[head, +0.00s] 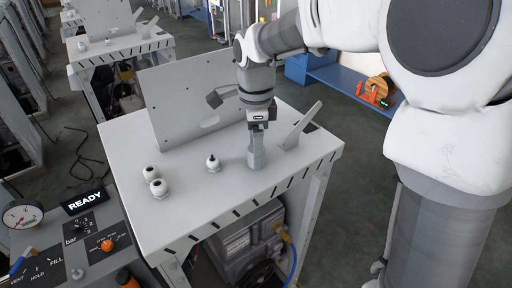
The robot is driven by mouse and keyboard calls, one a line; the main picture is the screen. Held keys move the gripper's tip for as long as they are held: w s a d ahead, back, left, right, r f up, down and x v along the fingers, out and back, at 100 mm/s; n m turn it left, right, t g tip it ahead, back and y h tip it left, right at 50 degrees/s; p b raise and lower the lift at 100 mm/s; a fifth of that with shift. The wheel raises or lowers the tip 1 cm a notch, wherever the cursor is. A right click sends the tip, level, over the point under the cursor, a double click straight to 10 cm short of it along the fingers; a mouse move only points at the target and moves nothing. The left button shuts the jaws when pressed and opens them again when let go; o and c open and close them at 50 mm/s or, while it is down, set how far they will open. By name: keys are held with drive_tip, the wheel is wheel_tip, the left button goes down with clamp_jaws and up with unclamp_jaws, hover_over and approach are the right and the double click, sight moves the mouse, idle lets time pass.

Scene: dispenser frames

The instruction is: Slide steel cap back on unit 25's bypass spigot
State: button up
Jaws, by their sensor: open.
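My gripper (257,158) points down over the right half of the grey bench unit (185,215). Its grey fingers look side-on and reach close to the top surface. I cannot make out the gap between them or whether anything stands there. A small pale fitting with a dark upright tip (212,162) stands just left of my gripper, apart from it. Two round white fittings with dark tops (151,173) (158,188) stand farther left. I cannot tell which is the bypass spigot or the steel cap. No unit number is readable.
A grey upright panel (185,95) stands behind the fittings, and a slanted grey plate (302,125) rises right of my gripper. A control console (85,250) with a READY sign (84,201) and gauge (22,216) sits front left. The top's front is clear.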

drive_tip(key=shift+f, duration=0.95)
clamp_jaws()
